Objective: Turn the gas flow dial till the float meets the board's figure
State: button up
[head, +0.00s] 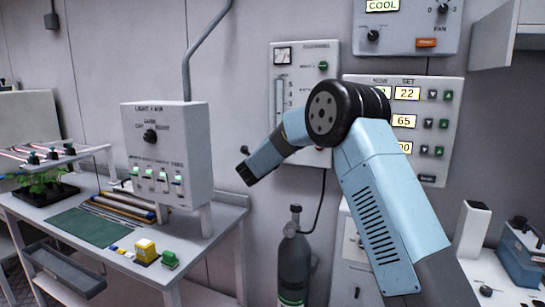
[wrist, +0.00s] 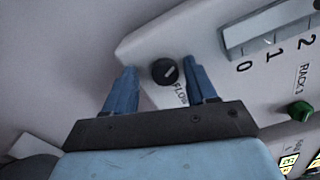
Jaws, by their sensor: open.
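The black flow dial (wrist: 165,71), with a pale pointer line, sits near the corner of the pale gas panel (wrist: 150,40). My open gripper (wrist: 161,75) has one blue finger on each side of the dial in the wrist view; no contact shows, and I cannot tell how deep the fingers reach. The flow tube (wrist: 265,30) beside it is marked 0, 1, 2; I cannot make out its float. In the head view the tube (head: 279,105) stands on the wall panel (head: 303,50). My arm covers the panel's lower part and the dial there.
A panel headed NOW and SET (head: 440,82) is partly behind my arm; a SET window reads 22. A COOL panel (head: 405,40) hangs above. A light box (head: 160,115) stands on the bench at left. A gas cylinder (head: 294,260) stands below. A green button (wrist: 298,110) is near RACK 3.

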jog(key=shift+r, duration=0.1)
jog(key=v, duration=1.3)
jog(key=shift+s, duration=0.35)
